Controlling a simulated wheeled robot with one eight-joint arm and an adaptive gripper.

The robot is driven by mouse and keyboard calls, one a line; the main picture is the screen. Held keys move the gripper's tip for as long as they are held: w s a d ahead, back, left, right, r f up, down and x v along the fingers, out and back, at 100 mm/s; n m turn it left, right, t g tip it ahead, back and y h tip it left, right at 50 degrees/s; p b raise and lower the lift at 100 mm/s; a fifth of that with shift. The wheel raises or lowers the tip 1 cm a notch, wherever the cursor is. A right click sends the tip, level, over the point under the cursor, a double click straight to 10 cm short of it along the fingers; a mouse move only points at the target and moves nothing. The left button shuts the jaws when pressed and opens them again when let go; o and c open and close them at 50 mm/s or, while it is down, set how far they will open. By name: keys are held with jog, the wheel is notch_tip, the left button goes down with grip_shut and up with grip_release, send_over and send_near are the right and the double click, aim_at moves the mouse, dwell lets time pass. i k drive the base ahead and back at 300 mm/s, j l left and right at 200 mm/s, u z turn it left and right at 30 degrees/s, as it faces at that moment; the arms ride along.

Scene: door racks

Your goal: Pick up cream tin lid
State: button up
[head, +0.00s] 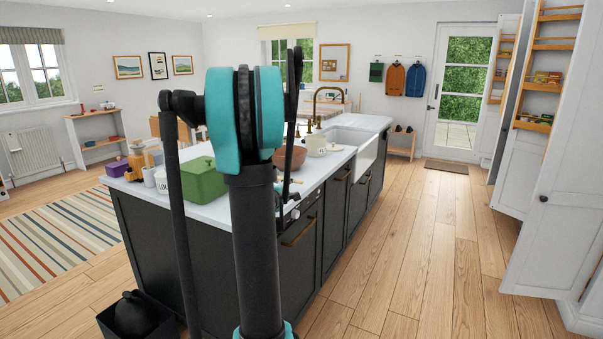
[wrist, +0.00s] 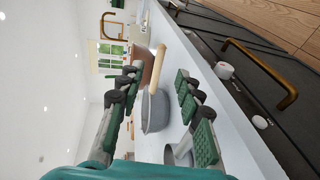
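In the head view, a cream tin (head: 316,145) stands on the island counter, right of my arm and short of the sink. A small pale disc (head: 334,148) lies flat just right of it and looks like the cream tin lid. In the wrist view, turned on its side, my gripper (wrist: 158,77) is open, its green-padded fingers spread with nothing held. A grey pan (wrist: 155,112) with a pale wooden handle (wrist: 160,62) shows between and beyond the fingers. I cannot clearly make out the lid in the wrist view. My arm hides much of the counter in the head view.
A terracotta bowl (head: 290,157) and a green box (head: 203,180) stand on the white counter (head: 322,164). The sink (head: 355,140) and brass tap (head: 318,103) lie beyond. Dark cabinet fronts with brass handles (head: 300,232) face an open wooden floor. Tall white doors (head: 540,190) stand at right.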

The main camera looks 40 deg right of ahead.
aim_at(333, 148)
jog(key=z, duration=1.35)
